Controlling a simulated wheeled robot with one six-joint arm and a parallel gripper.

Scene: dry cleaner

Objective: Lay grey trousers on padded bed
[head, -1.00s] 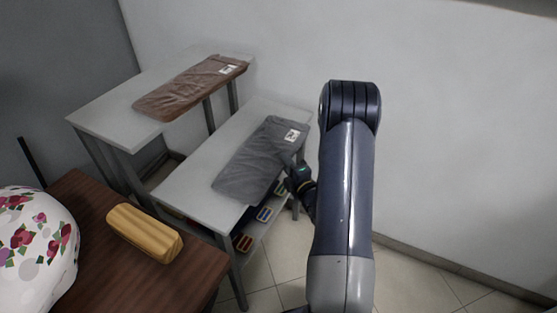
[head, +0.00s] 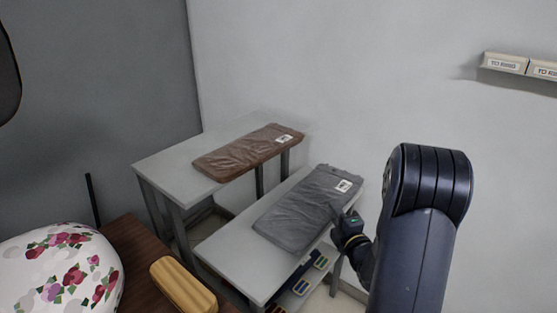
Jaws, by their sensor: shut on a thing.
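The grey trousers (head: 305,207), folded flat with a white tag near the far end, are over the nearer grey-white table in the head view. My gripper (head: 345,215) is at their right edge, shut on them; the fingertips are partly hidden by the cloth. Whether the trousers rest fully on the tabletop or are slightly raised I cannot tell. A white, rounded, flower-patterned padded surface (head: 60,270) shows at the lower left, apart from the trousers; it looks like the padded bed.
Brown folded trousers (head: 250,152) lie on the higher table (head: 165,165) behind. A yellow-brown rounded block (head: 183,287) lies on the dark wooden top (head: 130,240) beside the padded surface. Small coloured items sit under the nearer table (head: 225,255). A wall shelf with labelled boxes (head: 505,62) is at upper right.

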